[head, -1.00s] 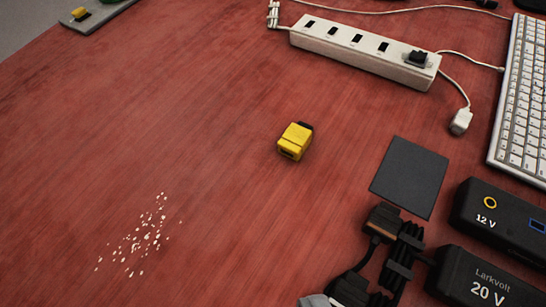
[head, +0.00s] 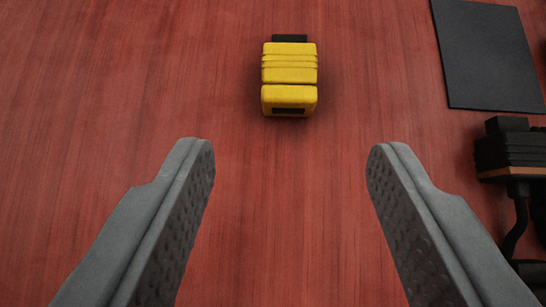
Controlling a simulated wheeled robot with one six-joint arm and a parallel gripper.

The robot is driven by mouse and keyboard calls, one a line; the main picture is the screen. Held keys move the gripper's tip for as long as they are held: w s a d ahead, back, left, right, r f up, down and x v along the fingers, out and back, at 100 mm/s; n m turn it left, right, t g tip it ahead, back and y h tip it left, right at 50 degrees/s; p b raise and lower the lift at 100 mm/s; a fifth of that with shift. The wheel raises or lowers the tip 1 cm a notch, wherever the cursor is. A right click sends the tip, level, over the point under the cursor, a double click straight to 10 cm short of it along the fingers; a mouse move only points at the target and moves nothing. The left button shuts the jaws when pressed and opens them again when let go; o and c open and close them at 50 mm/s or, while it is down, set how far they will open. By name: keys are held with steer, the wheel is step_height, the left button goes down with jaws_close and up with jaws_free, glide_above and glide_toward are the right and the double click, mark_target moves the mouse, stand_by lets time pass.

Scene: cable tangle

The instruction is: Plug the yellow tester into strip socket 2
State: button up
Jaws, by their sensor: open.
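The yellow tester (head: 289,75) lies on the red wooden table, upper middle of the head view. Its black end points away from me, and a dark slot shows on its near face. My gripper (head: 290,165) is open and empty, its two grey fingers spread wide on the near side of the tester. The tester lies beyond the fingertips, roughly in line with the gap between them, and nothing touches it. The power strip with its sockets is out of view now.
A flat dark square pad (head: 490,55) lies at the upper right. A black connector (head: 508,150) with a cable lies at the right edge, to the right of my right finger. The table (head: 120,90) left of the tester is clear.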

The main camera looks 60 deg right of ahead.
mark_target(288, 91)
steer(key=shift+x, duration=4.3)
steer(key=shift+c, duration=0.4)
steer(key=c, duration=1)
steer(key=shift+r, duration=3.5)
